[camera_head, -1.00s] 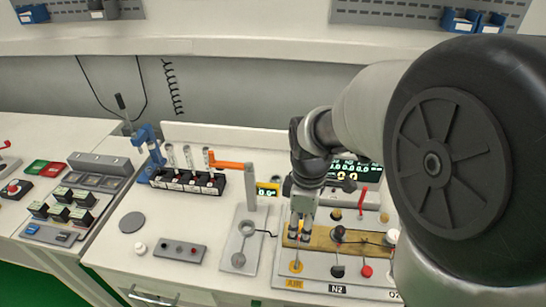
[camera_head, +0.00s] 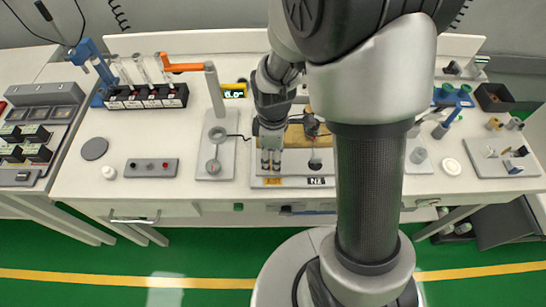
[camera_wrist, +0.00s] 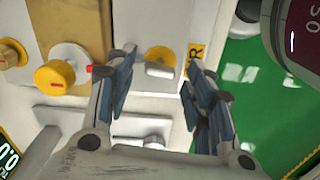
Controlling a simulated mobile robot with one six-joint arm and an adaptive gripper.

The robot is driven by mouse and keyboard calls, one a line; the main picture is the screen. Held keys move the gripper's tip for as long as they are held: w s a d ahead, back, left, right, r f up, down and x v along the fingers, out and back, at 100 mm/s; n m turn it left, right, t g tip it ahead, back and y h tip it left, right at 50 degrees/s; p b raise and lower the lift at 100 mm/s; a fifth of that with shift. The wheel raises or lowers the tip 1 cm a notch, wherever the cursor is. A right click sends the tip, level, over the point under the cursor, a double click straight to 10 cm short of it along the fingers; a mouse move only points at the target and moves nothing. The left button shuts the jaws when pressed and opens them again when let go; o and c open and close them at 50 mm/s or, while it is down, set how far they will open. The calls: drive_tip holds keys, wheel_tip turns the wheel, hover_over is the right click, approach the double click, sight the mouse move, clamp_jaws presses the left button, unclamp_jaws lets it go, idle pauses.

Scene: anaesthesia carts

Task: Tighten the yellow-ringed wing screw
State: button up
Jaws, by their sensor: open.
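The yellow-ringed wing screw (camera_wrist: 160,70) shows in the wrist view as a yellow disc with a pale bar across it. It sits on the pale panel beside a yellow label (camera_wrist: 196,52). My gripper (camera_wrist: 158,78) is open, with one blue-padded finger on each side of the screw and visible gaps to the bar. In the head view my gripper (camera_head: 271,162) points down just behind the yellow label, and the screw is hidden there. I cannot tell how far the fingertips are above the panel.
A yellow knob (camera_wrist: 55,77) stands left of the fingers in the wrist view. In the head view, a grey plate (camera_head: 215,168) and a post with an orange lever (camera_head: 188,67) stand to the left.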

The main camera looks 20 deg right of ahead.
drive_tip(key=shift+f, duration=0.3)
drive_tip(key=shift+c, duration=0.4)
drive_tip(key=c, duration=1)
